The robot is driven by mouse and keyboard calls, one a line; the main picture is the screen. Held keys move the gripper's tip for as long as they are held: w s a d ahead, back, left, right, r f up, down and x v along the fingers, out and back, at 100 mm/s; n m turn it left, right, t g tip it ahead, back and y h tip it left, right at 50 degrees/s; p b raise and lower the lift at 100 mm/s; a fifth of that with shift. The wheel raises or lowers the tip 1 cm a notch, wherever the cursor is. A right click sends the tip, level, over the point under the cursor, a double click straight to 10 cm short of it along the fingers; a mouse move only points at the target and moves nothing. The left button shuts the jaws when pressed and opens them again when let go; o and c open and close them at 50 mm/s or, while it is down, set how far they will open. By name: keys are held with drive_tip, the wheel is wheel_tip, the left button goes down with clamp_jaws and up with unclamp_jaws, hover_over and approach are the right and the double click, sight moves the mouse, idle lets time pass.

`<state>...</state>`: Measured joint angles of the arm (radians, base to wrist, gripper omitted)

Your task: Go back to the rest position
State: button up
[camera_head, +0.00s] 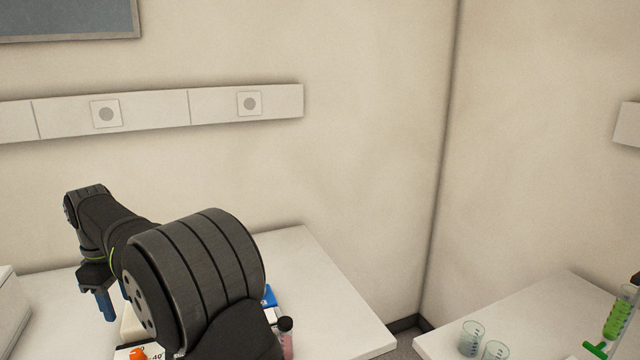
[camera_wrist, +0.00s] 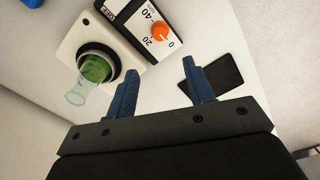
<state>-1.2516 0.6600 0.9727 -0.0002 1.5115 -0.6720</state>
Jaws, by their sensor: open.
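My gripper (camera_wrist: 160,88) shows in the wrist view with its two blue fingers spread apart and nothing between them. In the head view, my gripper (camera_head: 104,302) hangs at the left over the white table, with my dark arm in front of part of the scene. In the wrist view, a glass with green contents (camera_wrist: 92,72) sits tilted in the picture in the round dark opening of a white device (camera_wrist: 75,42), apart from the fingers.
A panel with an orange knob (camera_wrist: 158,32) and a black pad (camera_wrist: 212,80) lie near the fingers. A white box (camera_head: 10,305) stands at the far left. Two empty beakers (camera_head: 471,338) and a green-filled tube (camera_head: 617,318) are on the right table (camera_head: 545,300). A gap separates the tables.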

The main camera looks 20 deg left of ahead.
sight(135, 353)
wheel_tip(135, 353, down, 15)
drive_tip(key=shift+r, duration=0.1)
drive_tip(key=m, duration=0.8)
drive_tip(key=shift+m, duration=0.4)
drive_tip(key=m, duration=0.4)
drive_tip(key=shift+m, duration=2.3)
drive_tip(key=shift+o, duration=0.2)
